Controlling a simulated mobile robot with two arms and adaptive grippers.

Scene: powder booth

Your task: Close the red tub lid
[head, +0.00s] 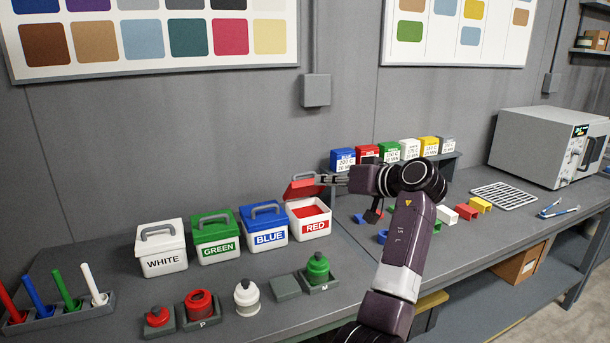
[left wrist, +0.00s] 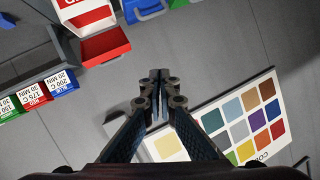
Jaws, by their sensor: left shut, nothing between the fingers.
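The red tub (head: 308,226) is a white box with a RED label and red contents, at the right end of the tub row. Its red lid (head: 303,188) stands open, tilted up at the back edge. My left gripper (head: 324,180) is shut and empty, beside the lid's right side in the head view; I cannot tell whether it touches. In the left wrist view the shut fingertips (left wrist: 158,76) show in the middle, with the red lid (left wrist: 105,47) at upper left, apart from them in the picture. My right gripper is not in view.
The closed blue (head: 267,237), green (head: 216,251) and white (head: 163,262) tubs stand left of the red tub. Capped cups (head: 247,297) stand in front. Small labelled boxes (head: 389,152) line a shelf behind my arm. A grey oven (head: 545,147) is at right.

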